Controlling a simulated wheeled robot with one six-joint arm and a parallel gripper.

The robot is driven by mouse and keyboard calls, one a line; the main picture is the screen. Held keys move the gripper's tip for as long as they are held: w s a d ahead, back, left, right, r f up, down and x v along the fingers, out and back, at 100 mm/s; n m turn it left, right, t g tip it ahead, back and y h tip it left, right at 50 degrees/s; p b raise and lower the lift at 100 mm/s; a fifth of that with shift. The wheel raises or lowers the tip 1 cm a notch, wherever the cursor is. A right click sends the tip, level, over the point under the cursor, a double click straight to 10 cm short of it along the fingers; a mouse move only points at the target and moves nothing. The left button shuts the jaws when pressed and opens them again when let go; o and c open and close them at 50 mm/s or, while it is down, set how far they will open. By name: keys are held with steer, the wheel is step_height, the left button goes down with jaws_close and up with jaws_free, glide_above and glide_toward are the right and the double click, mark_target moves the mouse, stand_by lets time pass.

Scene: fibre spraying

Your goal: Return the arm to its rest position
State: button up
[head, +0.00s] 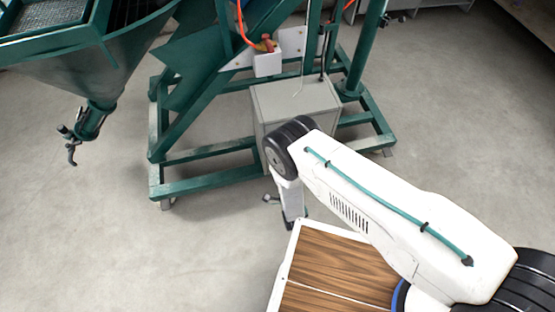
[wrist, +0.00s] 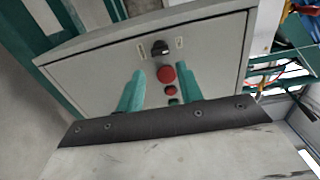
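My white arm reaches from the lower right of the head view over the floor, toward the green machine frame. My gripper is low at the arm's far end and shows only in part in the head view. In the wrist view its two teal fingers (wrist: 160,78) stand apart with nothing between them. Behind them is the front of a grey control box (wrist: 95,75) with a black knob (wrist: 160,48), a red button (wrist: 166,74) and smaller buttons partly hidden by the fingers. The box (head: 285,100) also shows in the head view, partly behind my arm.
The green machine frame (head: 210,187) stands on the floor around the box. A hopper (head: 75,70) with a valve outlet (head: 92,120) hangs at the upper left. A white holder (head: 267,64) with an orange hose (head: 241,22) is above the box. The floor (head: 440,120) at right is clear.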

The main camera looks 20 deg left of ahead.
steer(key=shift+s+d, duration=0.25)
steer(key=shift+s, duration=0.05)
stand_by(0.4)
